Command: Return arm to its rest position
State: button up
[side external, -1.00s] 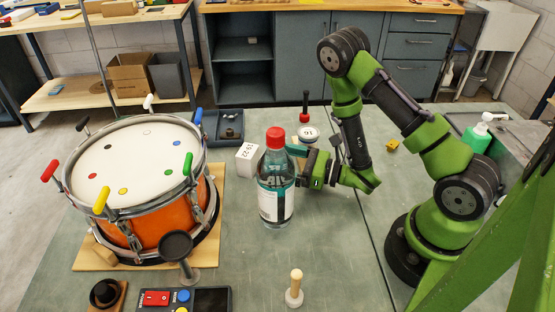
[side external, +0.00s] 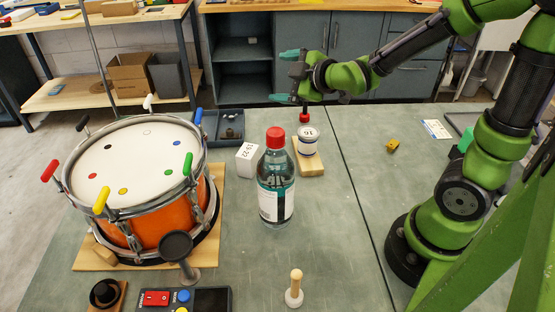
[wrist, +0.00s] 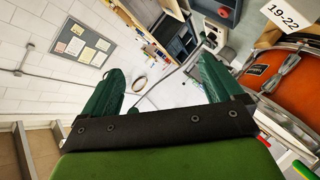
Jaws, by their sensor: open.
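My gripper (side external: 281,77) is raised above the far part of the bench in the side external view, with its teal fingers spread apart and pointing left. Nothing is between the fingers. In the wrist view my gripper (wrist: 165,85) also shows its two fingers apart, with the wall and floor beyond them. My green arm is lifted and bent, reaching in from the right. A clear bottle with a red cap (side external: 276,180) stands upright on the bench, apart from my gripper.
An orange drum (side external: 165,222) with coloured clamps stands at left. A white box (side external: 247,159), a tin (side external: 308,141) on a wooden block and a red-topped object (side external: 305,113) are near the gripper's side. A wooden peg (side external: 295,284) stands in front. The bench's right middle is mostly clear.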

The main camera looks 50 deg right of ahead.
jog(key=s+a+r+m+g+y, duration=0.1)
jog(key=s+a+m+g, duration=0.2)
jog(key=s+m, duration=0.3)
jog(key=s+a+r+m+g+y, duration=0.1)
jog(key=s+a+m+g+y, duration=0.1)
jog(key=s+m, duration=0.5)
jog(key=s+a+g, duration=0.1)
jog(key=s+a, duration=0.1)
jog(key=s, duration=0.3)
jog(key=shift+s+a+r, duration=0.15)
jog(key=shift+s+r, duration=0.15)
